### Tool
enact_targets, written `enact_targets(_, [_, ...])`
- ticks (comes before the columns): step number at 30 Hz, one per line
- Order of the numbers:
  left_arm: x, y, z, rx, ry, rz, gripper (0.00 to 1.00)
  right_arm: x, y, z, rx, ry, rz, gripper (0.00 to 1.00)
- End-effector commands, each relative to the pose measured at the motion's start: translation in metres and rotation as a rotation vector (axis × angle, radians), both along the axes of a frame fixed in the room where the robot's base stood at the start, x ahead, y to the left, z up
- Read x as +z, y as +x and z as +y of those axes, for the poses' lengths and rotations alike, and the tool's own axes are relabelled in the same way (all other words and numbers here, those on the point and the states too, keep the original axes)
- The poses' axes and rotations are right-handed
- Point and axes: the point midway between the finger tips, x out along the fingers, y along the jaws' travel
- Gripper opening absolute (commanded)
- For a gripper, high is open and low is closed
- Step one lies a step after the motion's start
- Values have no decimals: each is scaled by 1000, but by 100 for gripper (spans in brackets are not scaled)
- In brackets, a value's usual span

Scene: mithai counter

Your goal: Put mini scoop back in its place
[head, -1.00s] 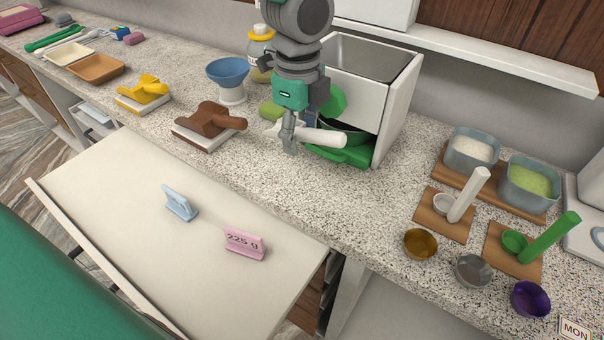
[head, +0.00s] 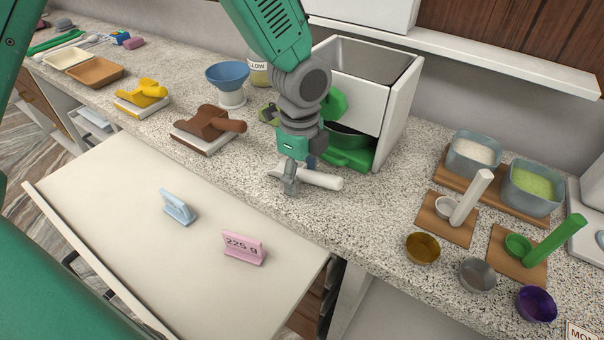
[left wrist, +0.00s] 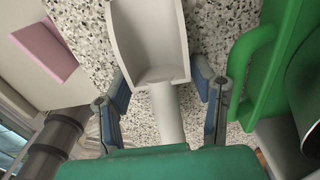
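A white scoop (head: 322,180) appears to lie on the speckled counter in front of the white box, its handle pointing right in the head view. In the left wrist view its hollow head (left wrist: 150,40) is at the top and its handle (left wrist: 166,115) runs down towards my palm. My left gripper (head: 298,178) is over the scoop with one finger on each side of the handle. The left wrist view shows gaps between handle and both fingers (left wrist: 162,100), so it is open. Part of the scoop head is hidden behind the front finger in the head view. My right gripper is not in view.
The white box (head: 392,110) with a green tray (head: 350,158) stands just behind. A brown scoop (head: 212,120) and yellow scoop (head: 145,92) rest to the left. Small scoops on boards, tubs and bowls (head: 422,248) are right. A pink sign (head: 244,247) stands in front.

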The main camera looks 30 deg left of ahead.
Motion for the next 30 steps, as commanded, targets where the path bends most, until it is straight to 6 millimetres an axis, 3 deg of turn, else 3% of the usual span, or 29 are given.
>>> enact_targets(6, [2,1,-2,-1,2,-1,51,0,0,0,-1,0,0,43])
enact_targets(10, [13,1,0,0,-1,-3,51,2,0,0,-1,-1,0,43])
enact_targets(21, [89,2,3,0,-3,-5,51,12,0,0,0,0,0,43])
enact_targets(30, [120,1,1,-1,1,-1,51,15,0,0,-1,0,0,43])
